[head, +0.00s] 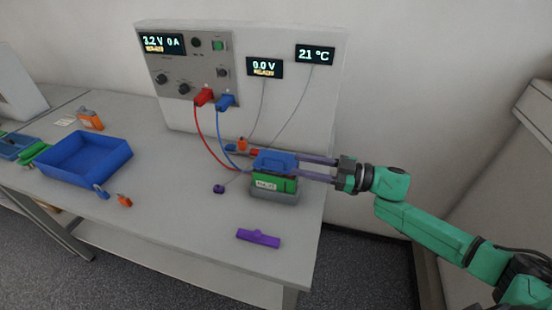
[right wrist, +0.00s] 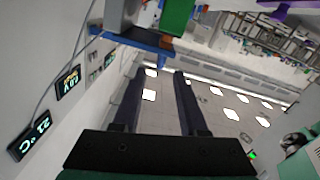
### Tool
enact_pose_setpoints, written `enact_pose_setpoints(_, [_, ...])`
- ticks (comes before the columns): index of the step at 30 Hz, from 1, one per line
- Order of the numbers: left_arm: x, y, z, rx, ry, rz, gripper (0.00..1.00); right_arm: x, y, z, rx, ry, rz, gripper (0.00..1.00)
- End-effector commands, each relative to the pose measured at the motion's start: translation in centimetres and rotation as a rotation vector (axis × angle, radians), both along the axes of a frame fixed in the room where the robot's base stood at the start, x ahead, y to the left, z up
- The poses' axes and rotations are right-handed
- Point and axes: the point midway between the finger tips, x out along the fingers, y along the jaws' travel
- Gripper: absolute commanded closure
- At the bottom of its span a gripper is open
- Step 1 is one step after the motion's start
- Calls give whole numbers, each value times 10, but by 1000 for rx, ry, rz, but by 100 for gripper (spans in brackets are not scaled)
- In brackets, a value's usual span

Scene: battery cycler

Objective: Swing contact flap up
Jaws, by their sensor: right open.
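The blue contact flap (head: 277,157) lies over the top of a green battery block (head: 274,181) with a white label, seated in a grey holder (head: 273,195) near the table's right edge. My right gripper (head: 301,169) comes in from the right, its two long dark purple fingers apart and pointing at the flap's right side. Contact between fingertips and flap cannot be told. My left gripper is out of view.
Behind stands a panel (head: 297,100) with displays and red (head: 204,97) and blue (head: 226,102) plugs, whose cables run down toward the holder. A purple piece (head: 258,238) lies in front. A blue tray (head: 84,158) stands left. The table's middle is mostly clear.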

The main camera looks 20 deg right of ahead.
Motion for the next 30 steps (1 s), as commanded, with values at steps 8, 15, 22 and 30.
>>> enact_pose_setpoints(8, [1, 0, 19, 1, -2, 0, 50, 35, 54, 4, 3, -1, 0, 58])
enact_pose_setpoints(15, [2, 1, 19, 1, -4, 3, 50, 41, 63, 0, -2, 1, 0, 58])
enact_pose_setpoints(22, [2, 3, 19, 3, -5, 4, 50, 40, 63, 0, -1, 1, 0, 100])
enact_pose_setpoints(30, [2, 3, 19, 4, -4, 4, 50, 40, 62, 0, -1, 0, -1, 100])
